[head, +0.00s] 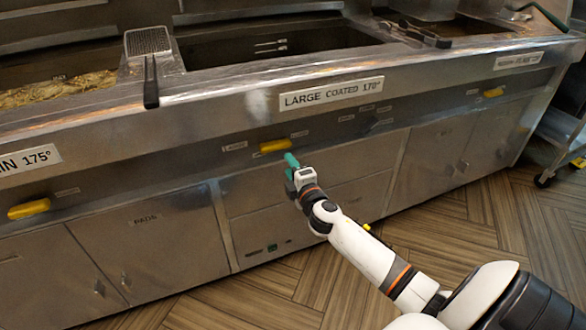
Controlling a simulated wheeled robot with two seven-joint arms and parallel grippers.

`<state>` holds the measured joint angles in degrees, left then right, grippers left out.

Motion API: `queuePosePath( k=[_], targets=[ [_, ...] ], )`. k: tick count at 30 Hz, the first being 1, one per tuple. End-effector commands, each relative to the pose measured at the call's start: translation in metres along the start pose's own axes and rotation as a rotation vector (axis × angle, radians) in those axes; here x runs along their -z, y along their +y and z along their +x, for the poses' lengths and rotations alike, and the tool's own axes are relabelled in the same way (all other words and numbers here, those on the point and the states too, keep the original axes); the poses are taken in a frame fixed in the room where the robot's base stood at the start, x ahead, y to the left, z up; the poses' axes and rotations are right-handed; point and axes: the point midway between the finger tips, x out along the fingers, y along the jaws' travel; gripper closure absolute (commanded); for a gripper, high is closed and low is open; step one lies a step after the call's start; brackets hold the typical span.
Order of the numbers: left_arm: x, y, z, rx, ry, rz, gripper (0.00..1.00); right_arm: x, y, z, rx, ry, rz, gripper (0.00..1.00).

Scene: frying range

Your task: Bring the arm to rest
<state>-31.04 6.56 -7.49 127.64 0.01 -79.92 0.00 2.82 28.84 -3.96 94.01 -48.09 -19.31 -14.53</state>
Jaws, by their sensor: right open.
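My right arm comes in from the lower right of the head view. Its gripper (291,168), with teal-green fingers, is in front of the fryer's front panel, just below a yellow handle (274,146). The gripper looks small here, and nothing shows held in it. I cannot tell whether its tips touch the panel. My left gripper is not in view.
The steel frying range (330,70) runs across the view, with a "LARGE COATED 170°" label (331,94). A basket with a black handle (151,85) overhangs the front edge at left. A wheeled rack (560,135) stands at far right. The wooden floor (480,220) is clear.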

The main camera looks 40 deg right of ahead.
Motion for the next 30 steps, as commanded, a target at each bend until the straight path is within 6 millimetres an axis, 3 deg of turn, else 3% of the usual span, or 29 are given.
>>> queuePosePath(
  k=[5,23,26,29,30],
  targets=[
    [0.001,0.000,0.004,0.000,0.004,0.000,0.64,0.000,0.000,-0.011,0.000,0.001,-0.001,0.58],
    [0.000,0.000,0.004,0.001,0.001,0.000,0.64,-0.001,0.004,-0.015,-0.011,0.008,0.020,0.58],
    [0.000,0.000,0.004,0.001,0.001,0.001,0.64,-0.007,0.024,-0.033,-0.074,0.052,0.126,0.58],
    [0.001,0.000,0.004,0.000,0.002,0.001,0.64,-0.018,0.064,-0.072,-0.213,0.148,0.325,0.58],
    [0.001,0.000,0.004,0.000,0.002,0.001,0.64,-0.024,0.082,-0.094,-0.288,0.197,0.416,0.58]
  ],
)
